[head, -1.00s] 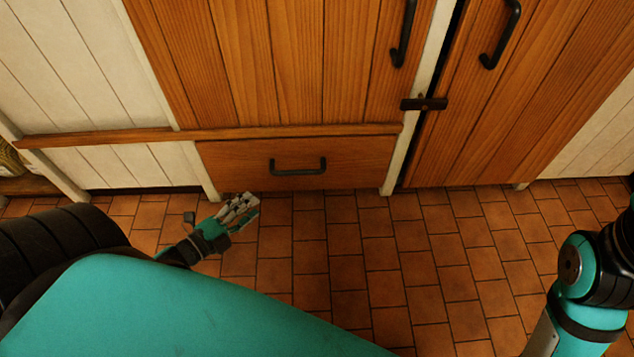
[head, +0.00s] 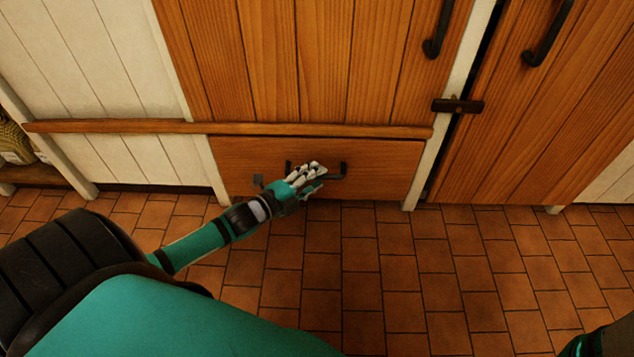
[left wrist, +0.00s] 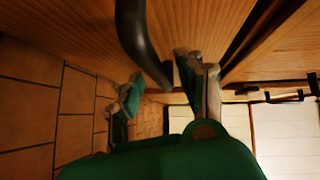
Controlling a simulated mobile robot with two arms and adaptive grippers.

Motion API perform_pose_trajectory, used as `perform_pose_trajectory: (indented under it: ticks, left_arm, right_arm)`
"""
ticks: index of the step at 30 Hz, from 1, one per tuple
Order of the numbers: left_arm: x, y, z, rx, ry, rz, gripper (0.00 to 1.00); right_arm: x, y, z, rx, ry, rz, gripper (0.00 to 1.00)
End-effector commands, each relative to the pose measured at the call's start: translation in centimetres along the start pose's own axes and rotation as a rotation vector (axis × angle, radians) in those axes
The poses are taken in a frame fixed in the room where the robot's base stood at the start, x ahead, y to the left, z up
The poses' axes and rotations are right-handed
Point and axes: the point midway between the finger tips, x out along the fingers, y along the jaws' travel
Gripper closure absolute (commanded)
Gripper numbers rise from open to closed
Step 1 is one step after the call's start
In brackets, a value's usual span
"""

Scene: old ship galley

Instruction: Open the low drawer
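The low drawer (head: 385,158) is a wooden front set low between white posts, and it looks closed. Its black bar handle (head: 343,171) is partly hidden behind my left gripper (head: 316,177); only its ends show beside the hand. In the left wrist view, the dark curved handle (left wrist: 138,38) reaches down toward the space between my two fingers, which stand apart. My left gripper is open at the handle; I cannot tell whether it touches it. My right gripper is out of view.
Tall wooden cupboard doors (head: 300,60) with black handles stand above and to the right, with a dark turn latch (head: 458,106) on the post. A wooden rail (head: 110,127) runs above the drawer. The tiled floor (head: 400,290) in front is clear.

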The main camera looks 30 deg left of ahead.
Motion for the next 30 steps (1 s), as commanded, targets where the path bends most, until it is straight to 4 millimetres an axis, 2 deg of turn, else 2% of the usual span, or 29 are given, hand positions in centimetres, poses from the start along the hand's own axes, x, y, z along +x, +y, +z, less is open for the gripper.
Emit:
perform_pose_trajectory:
  ticks: [4,13,22,30]
  left_arm:
    - [1.05,0.05,0.04,0.000,0.000,0.000,0.62]
    - [1.21,-0.06,0.00,0.000,0.000,0.001,0.62]
    - [1.19,-0.02,0.00,0.000,0.000,0.001,1.00]
    - [1.16,0.08,-0.01,0.000,0.000,0.003,1.00]
  right_arm:
    - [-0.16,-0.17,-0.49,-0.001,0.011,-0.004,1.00]
    - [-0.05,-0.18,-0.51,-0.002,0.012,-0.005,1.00]
    - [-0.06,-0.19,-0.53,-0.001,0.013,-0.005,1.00]
    - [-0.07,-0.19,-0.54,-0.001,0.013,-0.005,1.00]
